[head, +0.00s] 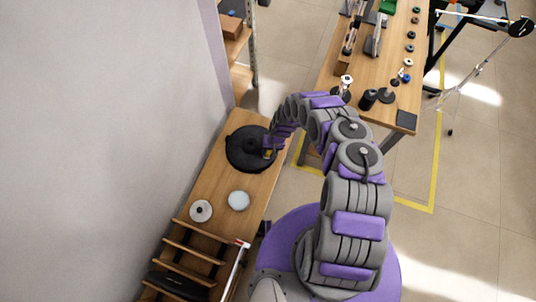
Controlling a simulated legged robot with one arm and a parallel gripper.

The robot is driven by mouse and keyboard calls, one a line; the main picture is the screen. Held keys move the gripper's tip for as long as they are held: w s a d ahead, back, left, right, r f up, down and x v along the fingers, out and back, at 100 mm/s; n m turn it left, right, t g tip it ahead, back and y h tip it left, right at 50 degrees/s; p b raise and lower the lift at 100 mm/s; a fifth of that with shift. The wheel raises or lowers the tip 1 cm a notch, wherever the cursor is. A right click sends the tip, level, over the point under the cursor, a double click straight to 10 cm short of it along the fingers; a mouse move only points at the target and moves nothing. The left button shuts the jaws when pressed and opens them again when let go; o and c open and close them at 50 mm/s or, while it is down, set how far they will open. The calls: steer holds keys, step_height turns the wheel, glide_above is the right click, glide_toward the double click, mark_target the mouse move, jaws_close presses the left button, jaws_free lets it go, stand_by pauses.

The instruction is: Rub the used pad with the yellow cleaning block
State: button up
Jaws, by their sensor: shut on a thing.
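A large black round disc (243,149) lies on the far part of the wooden bench by the wall. My arm arches over from the right, and my gripper (268,152) is at the disc's right side. The gripper is shut on the yellow cleaning block (267,154), of which only a small bit shows. I cannot tell whether the block touches the disc. A pale bluish round pad (238,200) and a whitish round pad with a dark centre (201,211) lie nearer on the bench. The frame does not make clear which one is the used pad.
A slatted wooden rack (185,243) stands at the near end of the bench, with a black disc (178,286) at its bottom. A white tool with a red end (238,262) is beside it. A grey wall borders the left. Another wooden table (385,75) holds several small parts.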

steer(key=shift+w+d, duration=0.3)
steer(key=shift+w, duration=0.4)
steer(key=shift+w+d+f+b, duration=0.1)
steer(key=shift+w+d+b, duration=0.15)
steer(key=shift+w+b, duration=0.45)
steer(key=shift+w+d+f+b, duration=0.1)
steer(key=shift+w+d+b, duration=0.25)
steer(key=shift+w, duration=0.5)
steer(key=shift+w+r, duration=0.1)
steer(key=shift+w, duration=0.05)
steer(key=shift+r, duration=0.1)
